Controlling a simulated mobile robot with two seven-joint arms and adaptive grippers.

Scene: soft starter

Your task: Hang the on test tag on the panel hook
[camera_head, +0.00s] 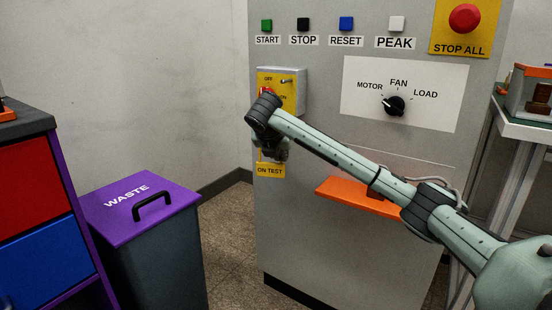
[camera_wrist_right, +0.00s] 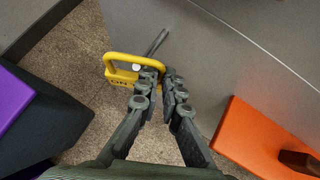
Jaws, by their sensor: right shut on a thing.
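The yellow ON TEST tag (camera_head: 270,170) hangs below my right gripper (camera_head: 274,152), in front of the grey panel. In the right wrist view the tag (camera_wrist_right: 122,77) has a yellow loop. My right gripper (camera_wrist_right: 165,82) is shut on one side of this loop. A thin dark rod with a pale tip, apparently the panel hook (camera_wrist_right: 157,42), reaches from the panel toward the loop. Its tip shows within the loop's outline; I cannot tell whether it passes through. In the head view I cannot make out this hook. My left gripper is not in view.
An OFF/ON switch box (camera_head: 291,90) sits on the panel above my gripper. An orange shelf (camera_head: 358,197) juts from the panel to the right, and also shows in the wrist view (camera_wrist_right: 262,138). A purple-lidded waste bin (camera_head: 137,208) stands left.

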